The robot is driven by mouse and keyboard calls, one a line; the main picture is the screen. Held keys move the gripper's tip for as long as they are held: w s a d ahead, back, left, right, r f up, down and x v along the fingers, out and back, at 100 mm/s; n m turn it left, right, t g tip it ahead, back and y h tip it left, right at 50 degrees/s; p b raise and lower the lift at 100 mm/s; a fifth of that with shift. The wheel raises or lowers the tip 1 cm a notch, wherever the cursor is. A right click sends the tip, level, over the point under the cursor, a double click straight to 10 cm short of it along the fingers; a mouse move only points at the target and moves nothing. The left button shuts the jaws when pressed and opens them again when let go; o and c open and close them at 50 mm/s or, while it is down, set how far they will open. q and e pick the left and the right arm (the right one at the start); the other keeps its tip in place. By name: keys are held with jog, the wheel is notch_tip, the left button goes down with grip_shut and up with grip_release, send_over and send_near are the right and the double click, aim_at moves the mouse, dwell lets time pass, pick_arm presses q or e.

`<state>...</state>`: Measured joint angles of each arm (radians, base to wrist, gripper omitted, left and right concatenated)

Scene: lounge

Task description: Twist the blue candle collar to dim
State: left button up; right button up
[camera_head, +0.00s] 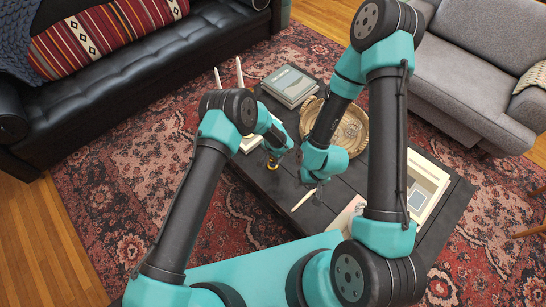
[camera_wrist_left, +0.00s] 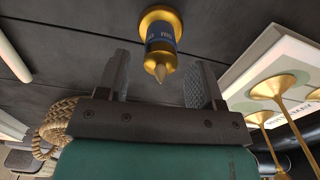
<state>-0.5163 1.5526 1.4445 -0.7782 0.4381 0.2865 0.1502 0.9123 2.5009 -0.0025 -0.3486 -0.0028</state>
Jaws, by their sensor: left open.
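The candle (camera_wrist_left: 160,62) is gold-tipped with a round gold base, and a dark blue collar (camera_wrist_left: 162,36) with small lettering wraps its middle. In the left wrist view it is at top centre, framed by the gap between my fingers. My left gripper (camera_wrist_left: 160,68) is open, one finger on each side of that gap; I see no finger touching the collar. In the head view the candle's gold part (camera_head: 272,165) shows just below my left gripper (camera_head: 272,155), which hides most of it. My right gripper (camera_head: 318,182) hangs over the table; its fingers are too small to read.
Gold-stemmed holders (camera_wrist_left: 278,88) and a white book (camera_wrist_left: 268,60) stand close right of the left gripper.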

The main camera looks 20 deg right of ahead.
pick_arm(q)
jog(key=shift+f, duration=0.45)
jog(key=c, duration=0.9)
